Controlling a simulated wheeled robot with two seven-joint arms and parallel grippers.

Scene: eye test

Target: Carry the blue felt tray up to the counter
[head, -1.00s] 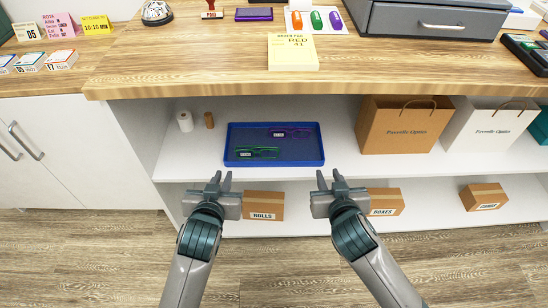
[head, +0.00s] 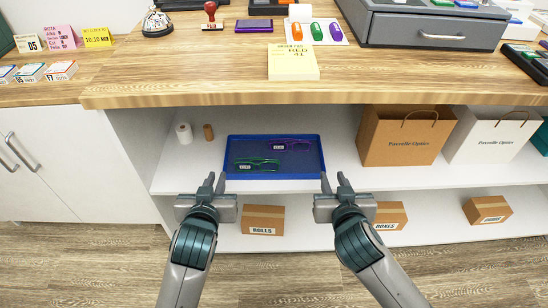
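The blue felt tray (head: 275,179) lies flat on the upper white shelf under the counter. It holds two pairs of glasses with small tags, one green (head: 257,162) and one purple (head: 292,144). The wooden counter (head: 190,75) is above the shelf. My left gripper (head: 215,181) is open and empty at the tray's front left corner. My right gripper (head: 334,180) is open and empty at its front right corner. I cannot tell whether either touches the tray.
A brown bag (head: 405,138) and a white bag (head: 485,140) stand right of the tray; two small rolls (head: 184,134) stand left. Boxes (head: 263,220) sit on the lower shelf. The counter holds a yellow pad (head: 292,65), a bell (head: 156,22) and a grey drawer unit (head: 430,30).

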